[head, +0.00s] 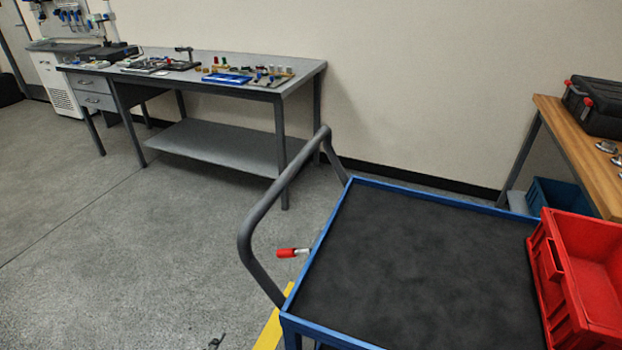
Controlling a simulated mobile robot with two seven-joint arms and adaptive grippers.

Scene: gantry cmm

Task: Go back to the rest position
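Neither of my grippers shows clearly in the head view. A small dark shape (216,342) is cut off at the bottom edge, left of the cart; I cannot tell what it is. A blue-framed cart (420,265) with a black top stands in front at the right. Its grey push handle (262,215) faces left. A small red-and-silver piece (291,252) shows within the handle's outline; whether it is on the floor or attached to the cart I cannot tell.
A red crate (580,285) is on the cart's right side. A grey workbench (205,66) with small parts stands along the wall. A wooden bench (570,135) with a black case (597,105) is at the right, above a blue bin (558,197). Floor at left is clear.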

